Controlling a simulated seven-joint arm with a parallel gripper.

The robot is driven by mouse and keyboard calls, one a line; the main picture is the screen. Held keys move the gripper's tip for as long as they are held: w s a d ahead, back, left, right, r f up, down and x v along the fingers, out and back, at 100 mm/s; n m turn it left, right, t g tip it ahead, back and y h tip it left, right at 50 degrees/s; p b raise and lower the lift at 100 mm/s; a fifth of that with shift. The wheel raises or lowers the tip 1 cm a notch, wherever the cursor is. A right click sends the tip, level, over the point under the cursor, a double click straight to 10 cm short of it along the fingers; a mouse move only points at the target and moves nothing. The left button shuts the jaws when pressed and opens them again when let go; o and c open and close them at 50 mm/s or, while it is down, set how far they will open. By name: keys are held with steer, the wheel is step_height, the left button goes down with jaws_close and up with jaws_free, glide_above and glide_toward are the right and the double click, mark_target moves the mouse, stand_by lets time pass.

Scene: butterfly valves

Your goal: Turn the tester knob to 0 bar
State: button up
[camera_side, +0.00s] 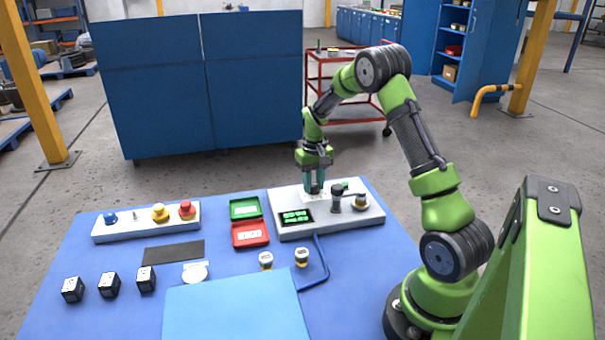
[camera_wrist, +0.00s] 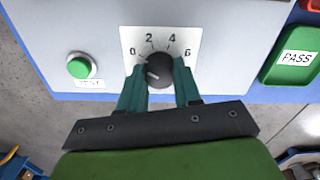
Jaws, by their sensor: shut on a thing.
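The tester knob (camera_wrist: 158,76) is black and round, on a white dial plate (camera_wrist: 186,38) marked 0, 2, 4 and 6. Its small white mark sits left of the knob's centre, on the side of the 0; its exact reading is hard to tell. My gripper (camera_wrist: 160,68) is shut on the knob, with one teal finger on each side.
The tester also carries a green TEST button (camera_wrist: 80,66), a green display (camera_side: 296,217) and a dark upright fitting (camera_side: 336,197). A green PASS tray (camera_side: 244,208) and a red tray (camera_side: 250,234) stand beside it.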

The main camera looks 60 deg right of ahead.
mark_target(314, 184)
stand_by(0.3)
steer(key=o, duration=1)
steer(key=shift+o, duration=0.2)
step_height(314, 184, up, 17)
steer(key=s+a+r+n+t, duration=0.1)
steer(key=s+a+t, duration=0.1)
steer(key=s+a, duration=0.3)
steer(key=s+a+r+t+y, duration=0.1)
steer(key=s+a, duration=0.4)
steer(key=a, duration=0.9)
steer(key=s+a+r+n+t+y, duration=0.1)
steer(key=s+a+t, duration=0.3)
steer(key=a, duration=0.5)
steer(key=shift+s+a+r+n, duration=0.3)
steer(key=shift+s+r, duration=0.3)
steer(key=shift+s, duration=0.35)
